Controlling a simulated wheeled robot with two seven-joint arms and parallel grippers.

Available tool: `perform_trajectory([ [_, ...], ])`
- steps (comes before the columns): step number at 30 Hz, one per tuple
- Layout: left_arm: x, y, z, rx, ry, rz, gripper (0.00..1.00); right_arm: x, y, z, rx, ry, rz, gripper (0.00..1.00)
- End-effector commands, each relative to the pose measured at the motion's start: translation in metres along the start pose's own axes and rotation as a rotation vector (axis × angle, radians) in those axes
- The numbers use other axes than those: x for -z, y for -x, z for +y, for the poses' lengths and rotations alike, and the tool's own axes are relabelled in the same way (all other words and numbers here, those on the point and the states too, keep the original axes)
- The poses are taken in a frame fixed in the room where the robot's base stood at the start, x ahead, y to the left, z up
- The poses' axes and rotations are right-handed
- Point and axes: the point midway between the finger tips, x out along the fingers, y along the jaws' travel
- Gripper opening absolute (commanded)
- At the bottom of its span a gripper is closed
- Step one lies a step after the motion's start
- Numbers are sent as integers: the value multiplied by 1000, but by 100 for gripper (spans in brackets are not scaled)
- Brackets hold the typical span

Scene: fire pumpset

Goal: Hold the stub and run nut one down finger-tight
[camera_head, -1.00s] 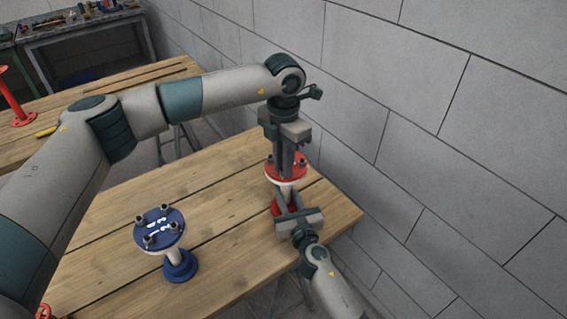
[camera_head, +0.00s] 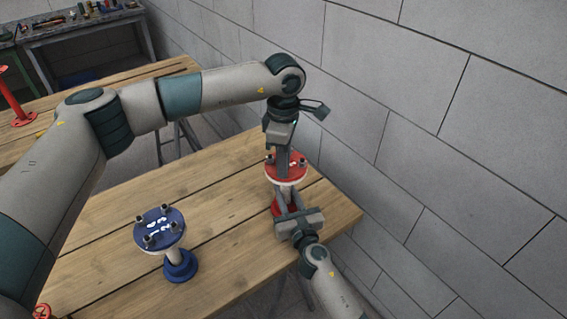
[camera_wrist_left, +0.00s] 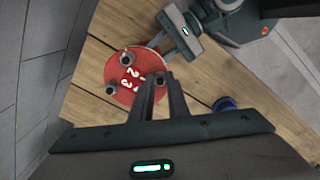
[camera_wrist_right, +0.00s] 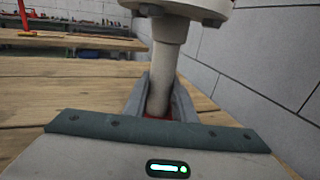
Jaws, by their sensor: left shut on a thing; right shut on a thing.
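The red-flanged stub (camera_head: 298,167) stands upright near the far right corner of the wooden table, with a pale pipe and a red foot. In the left wrist view its red top flange (camera_wrist_left: 144,63) carries white marks and several dark nuts on studs. My left gripper (camera_head: 284,174) points down at the flange from above. Its fingers (camera_wrist_left: 160,82) are shut on one nut (camera_wrist_left: 160,77), which they partly hide. My right gripper (camera_head: 288,197) comes from the front, below the flange. In the right wrist view its fingers (camera_wrist_right: 158,105) are shut on the pipe (camera_wrist_right: 164,62).
A blue-flanged stub (camera_head: 160,229) with several nuts stands left on the same table (camera_head: 226,262). A grey block wall (camera_head: 420,110) rises close on the right. A second table with a red stand (camera_head: 14,98) is at the far left.

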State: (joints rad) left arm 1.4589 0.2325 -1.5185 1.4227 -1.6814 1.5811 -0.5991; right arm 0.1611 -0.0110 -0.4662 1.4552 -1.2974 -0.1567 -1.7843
Motion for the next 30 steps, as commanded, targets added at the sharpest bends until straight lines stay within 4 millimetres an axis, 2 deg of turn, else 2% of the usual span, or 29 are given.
perform_trajectory([
  [9,2,1,1,-3,-261,2,0,2,1,-1,2,-1,3,0],
  [15,2,1,2,-4,-363,2,0,2,1,-1,2,-1,3,0],
  [30,2,1,2,-5,-414,3,0,2,1,-1,2,0,3,0],
])
